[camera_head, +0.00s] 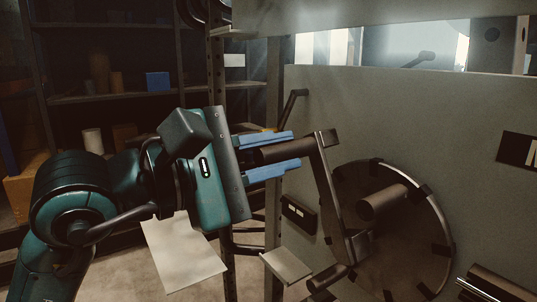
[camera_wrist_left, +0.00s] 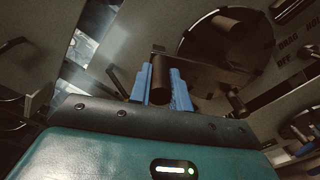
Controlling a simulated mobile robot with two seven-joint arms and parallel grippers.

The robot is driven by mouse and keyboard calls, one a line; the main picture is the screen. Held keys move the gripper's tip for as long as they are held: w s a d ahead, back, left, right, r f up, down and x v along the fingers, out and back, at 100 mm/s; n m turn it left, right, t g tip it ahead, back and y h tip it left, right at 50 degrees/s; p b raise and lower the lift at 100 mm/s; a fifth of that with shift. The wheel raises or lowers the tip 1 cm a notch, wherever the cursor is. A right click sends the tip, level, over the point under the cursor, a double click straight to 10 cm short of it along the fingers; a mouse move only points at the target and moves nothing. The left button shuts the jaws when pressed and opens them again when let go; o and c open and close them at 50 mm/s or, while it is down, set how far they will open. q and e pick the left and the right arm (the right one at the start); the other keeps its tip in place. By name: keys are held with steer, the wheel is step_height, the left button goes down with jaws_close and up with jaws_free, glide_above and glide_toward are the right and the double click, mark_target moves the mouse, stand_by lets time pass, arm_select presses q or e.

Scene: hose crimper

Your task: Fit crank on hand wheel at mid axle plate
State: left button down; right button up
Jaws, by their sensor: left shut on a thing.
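My left gripper (camera_head: 296,150) is shut on the crank's dark brown round handle, with its blue fingers on either side. The crank (camera_head: 327,187) has a flat metal arm that slopes down from the handle to the lower left part of the hand wheel. The hand wheel (camera_head: 428,238) is a dark disc with a brown knob (camera_head: 383,203) standing out from it. I cannot tell whether the crank's lower end touches the wheel. In the left wrist view the handle (camera_wrist_left: 160,78) sits between the fingers, and the wheel (camera_wrist_left: 205,45) is behind it. My right gripper is not in view.
A large grey panel (camera_head: 460,120) stands behind the wheel. A brown cylinder (camera_head: 326,278) juts out near the crank's lower end. A small pale ledge (camera_head: 286,265) sits below the gripper. Shelves (camera_head: 120,95) with boxes stand at the back left.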

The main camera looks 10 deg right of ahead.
arm_select(q)
steer(key=shift+x, duration=1.05)
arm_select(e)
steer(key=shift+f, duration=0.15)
arm_select(q)
steer(key=c, duration=1.3)
jaws_free()
steer(key=shift+o, duration=0.5)
steer(key=shift+f, duration=0.1)
steer(key=b+v, duration=0.2)
steer(key=v, duration=1.1)
steer(key=shift+b, duration=0.35)
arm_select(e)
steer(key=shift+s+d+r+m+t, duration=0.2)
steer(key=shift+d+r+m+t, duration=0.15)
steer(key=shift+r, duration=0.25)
arm_select(q)
steer(key=shift+a, duration=0.15)
